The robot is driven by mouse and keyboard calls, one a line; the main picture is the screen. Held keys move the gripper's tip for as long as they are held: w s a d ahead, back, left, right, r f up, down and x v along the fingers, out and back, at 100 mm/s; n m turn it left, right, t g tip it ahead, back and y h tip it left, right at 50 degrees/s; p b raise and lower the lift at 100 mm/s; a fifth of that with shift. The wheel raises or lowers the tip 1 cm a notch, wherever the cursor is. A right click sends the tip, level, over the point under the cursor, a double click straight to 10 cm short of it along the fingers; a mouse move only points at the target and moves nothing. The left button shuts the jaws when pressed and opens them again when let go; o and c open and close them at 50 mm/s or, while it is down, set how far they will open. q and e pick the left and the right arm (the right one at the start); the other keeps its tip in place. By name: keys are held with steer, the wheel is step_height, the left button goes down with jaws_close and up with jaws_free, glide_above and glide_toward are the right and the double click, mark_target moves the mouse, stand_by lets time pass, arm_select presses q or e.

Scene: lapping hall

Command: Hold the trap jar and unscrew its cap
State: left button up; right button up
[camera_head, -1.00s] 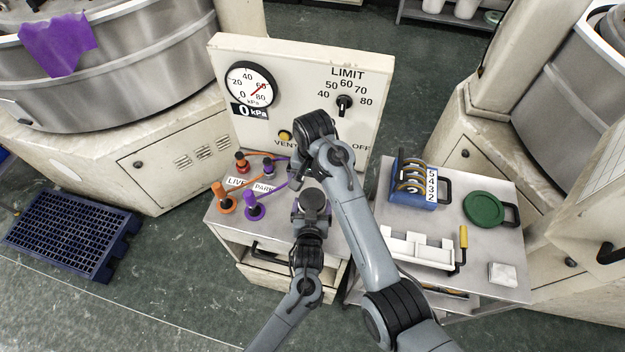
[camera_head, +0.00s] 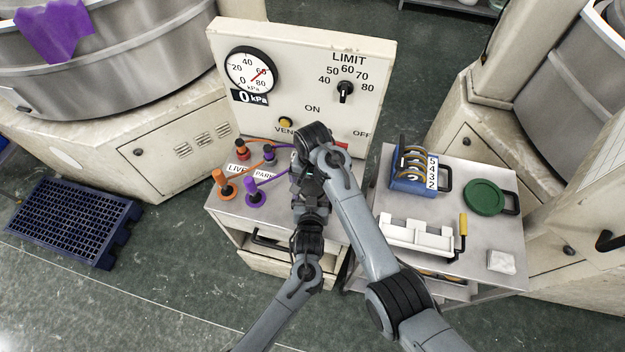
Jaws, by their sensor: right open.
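The trap jar and its cap are hidden behind my two arms, over the left cart top (camera_head: 228,209) in front of the gauge panel. My right gripper (camera_head: 309,190) points down over that spot and is open, mostly covered by its own wrist. I cannot tell whether its fingers touch the cap. My left arm reaches up from the bottom to the same place. Its gripper (camera_head: 309,212) is largely covered, so I cannot tell whether it holds the jar.
The gauge panel (camera_head: 300,60) stands close behind. Orange and purple hose plugs (camera_head: 224,184) stand left of my grippers. The right cart holds a blue block with rings (camera_head: 410,180), a green disc (camera_head: 484,197), a white tray (camera_head: 415,240) and a yellow-handled tool (camera_head: 463,225).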

mark_target(312, 185)
steer(key=shift+c, duration=0.3)
steer(key=c, duration=1)
steer(key=n, duration=0.2)
steer(key=shift+n, duration=0.4)
steer(key=shift+r, duration=0.25)
steer(key=shift+r, duration=0.85)
steer(key=shift+r, duration=2)
arm_select(q)
steer(key=o, duration=1.8)
